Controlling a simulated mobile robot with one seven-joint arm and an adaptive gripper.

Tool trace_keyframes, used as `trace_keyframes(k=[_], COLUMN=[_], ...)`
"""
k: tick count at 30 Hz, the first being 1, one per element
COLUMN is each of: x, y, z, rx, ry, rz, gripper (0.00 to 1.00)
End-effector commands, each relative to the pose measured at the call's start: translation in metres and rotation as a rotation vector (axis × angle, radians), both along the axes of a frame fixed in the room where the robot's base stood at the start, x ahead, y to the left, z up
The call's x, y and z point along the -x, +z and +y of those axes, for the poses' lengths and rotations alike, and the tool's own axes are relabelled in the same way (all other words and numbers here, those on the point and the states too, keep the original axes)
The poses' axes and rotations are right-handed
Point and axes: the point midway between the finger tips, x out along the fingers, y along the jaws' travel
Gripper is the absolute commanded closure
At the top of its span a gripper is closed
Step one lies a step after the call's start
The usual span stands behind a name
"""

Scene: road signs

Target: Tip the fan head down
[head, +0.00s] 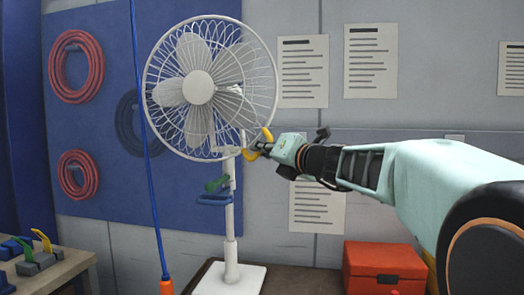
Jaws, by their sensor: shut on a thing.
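A white pedestal fan stands upright, its round wire-cage fan head (198,87) facing forward and a little to the left. The head tops a white pole (230,228) on a square white base (228,278). A green lever (217,185) and a blue collar-like part (213,200) sit on the pole below the head. My gripper (257,143), with yellow fingers, reaches in from the right and is shut on the lower right rim of the fan head. The exact contact between fingers and rim is small and partly hidden.
A red box (384,270) stands at the lower right beside the fan base. A blue cable (146,130) hangs in front, left of the fan. A bench (55,268) with grey clamp-like items is at the lower left. Papers (302,70) are on the wall behind.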

Motion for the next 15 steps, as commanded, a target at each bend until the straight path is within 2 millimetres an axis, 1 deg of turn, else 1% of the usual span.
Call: trace_keyframes(k=[8,15], x=[-0.002,-0.01], y=[-0.004,-0.018], z=[0.0,-0.002], rx=[0.003,0.01], ry=[0.0,0.001], rz=[-0.009,-0.058], gripper=[1.0,1.0])
